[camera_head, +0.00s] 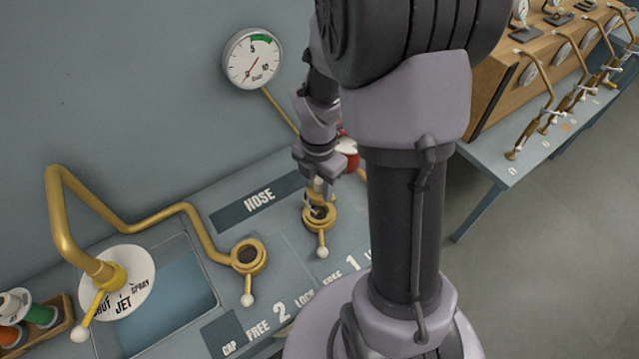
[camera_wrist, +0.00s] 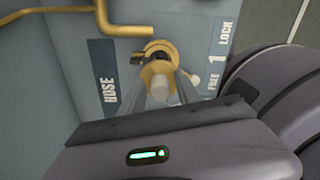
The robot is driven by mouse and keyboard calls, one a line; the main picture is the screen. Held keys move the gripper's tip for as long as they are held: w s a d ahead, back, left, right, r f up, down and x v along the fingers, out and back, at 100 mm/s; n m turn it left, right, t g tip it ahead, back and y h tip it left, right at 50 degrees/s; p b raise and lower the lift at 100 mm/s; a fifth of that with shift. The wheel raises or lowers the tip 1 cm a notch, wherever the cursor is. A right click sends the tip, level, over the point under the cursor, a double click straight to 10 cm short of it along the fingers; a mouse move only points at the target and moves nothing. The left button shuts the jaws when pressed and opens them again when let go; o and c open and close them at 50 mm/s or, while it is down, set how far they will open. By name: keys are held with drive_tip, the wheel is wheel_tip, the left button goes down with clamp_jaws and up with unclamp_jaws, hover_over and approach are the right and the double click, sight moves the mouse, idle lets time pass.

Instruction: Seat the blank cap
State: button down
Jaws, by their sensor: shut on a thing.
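My gripper (camera_head: 318,182) points down just above the brass socket 1 (camera_head: 331,219). In the wrist view my gripper (camera_wrist: 160,97) is shut on the blank cap (camera_wrist: 158,70), a brass disc with a pale stem. The cap overlaps the brass socket (camera_wrist: 163,46) behind it; I cannot tell whether they touch. Socket 1's lever (camera_head: 321,240) has a white ball end and points toward the front, between the FREE and LOCK words. Socket 2 (camera_head: 248,256) stands open and empty at the left, its white-ended lever (camera_head: 247,297) also pointing to the front.
A bent brass pipe (camera_head: 90,200) rises over the left bench beside a round white dial plate (camera_head: 130,285). A gauge (camera_head: 252,58) hangs on the wall. A red and white part (camera_head: 348,150) is partly hidden behind my gripper. A second bench (camera_head: 530,160) stands at right.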

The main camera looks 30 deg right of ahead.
sight(319, 198)
drive_tip(key=shift+f+b, duration=1.7)
drive_tip(key=shift+f, duration=0.9)
drive_tip(key=shift+f+b, duration=0.65)
drive_tip(key=shift+f, duration=0.8)
drive_tip(key=c, duration=0.8)
unclamp_jaws()
wheel_tip(319, 198, up, 18)
drive_tip(key=p, duration=0.7)
drive_tip(key=shift+f, duration=0.25)
drive_tip(key=shift+a+r+m+b, duration=0.15)
drive_tip(key=shift+a+m+b, duration=0.15)
drive_tip(key=shift+m, duration=0.2)
drive_tip(key=s+a+r+m+t+y+b, duration=0.1)
drive_tip(key=s+a+r+m+t+b, duration=0.1)
drive_tip(key=a+m, duration=0.5)
drive_tip(key=s+a+r+m+t+y+b, duration=0.1)
drive_tip(key=s+a+m+t+b, duration=0.2)
drive_tip(key=m, duration=1.4)
drive_tip(key=s+a+b, duration=0.3)
drive_tip(key=s+b, duration=0.1)
drive_tip(key=s, duration=0.2)
drive_tip(key=shift+a+r+m+t, duration=0.35)
drive_tip(key=shift+a+m+t, duration=0.05)
